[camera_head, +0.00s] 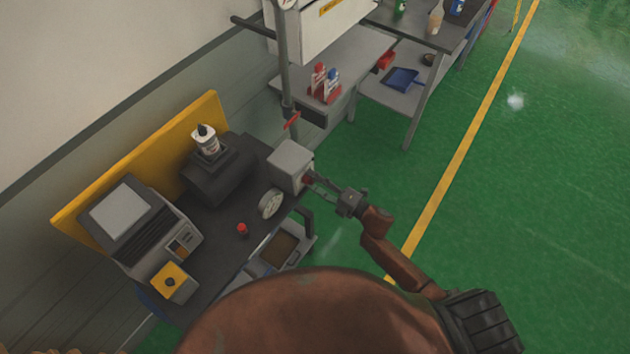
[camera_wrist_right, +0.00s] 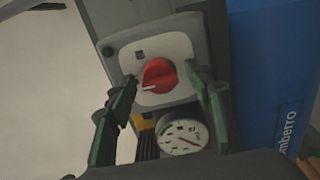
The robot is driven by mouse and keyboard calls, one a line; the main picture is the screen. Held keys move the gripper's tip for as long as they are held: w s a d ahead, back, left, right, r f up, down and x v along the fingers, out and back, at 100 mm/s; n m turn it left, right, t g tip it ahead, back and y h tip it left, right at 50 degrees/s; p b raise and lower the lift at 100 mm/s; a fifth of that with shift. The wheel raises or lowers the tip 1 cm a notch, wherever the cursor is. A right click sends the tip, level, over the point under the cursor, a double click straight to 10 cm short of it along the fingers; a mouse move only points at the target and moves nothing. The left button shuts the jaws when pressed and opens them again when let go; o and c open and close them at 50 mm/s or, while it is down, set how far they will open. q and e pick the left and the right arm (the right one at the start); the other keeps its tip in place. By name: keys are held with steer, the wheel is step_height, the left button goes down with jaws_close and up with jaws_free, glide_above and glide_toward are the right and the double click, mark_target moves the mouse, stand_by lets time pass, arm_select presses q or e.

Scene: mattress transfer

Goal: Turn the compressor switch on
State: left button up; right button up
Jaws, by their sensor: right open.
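The compressor switch is a red rotary knob on a pale plate on a grey box (camera_head: 287,160). The knob (camera_wrist_right: 159,76) shows large in the right wrist view, with a white mark at its lower left. My right gripper (camera_head: 316,183) is at the front of the box, and its fingers are open on either side of the knob (camera_head: 308,179). My left gripper is not in view.
A round gauge (camera_head: 270,203) sits just below the box, and shows in the wrist view too (camera_wrist_right: 183,136). A dark bench (camera_head: 215,248) carries a device with a screen (camera_head: 120,212) and a bottle (camera_head: 206,140). Green floor is free at right.

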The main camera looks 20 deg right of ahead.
steer(key=shift+c, duration=0.3)
steer(key=c, duration=1.1)
steer(key=shift+m, duration=0.3)
steer(key=shift+m+p, duration=2.75)
steer(key=shift+m, duration=2.85)
steer(key=shift+r, duration=0.1)
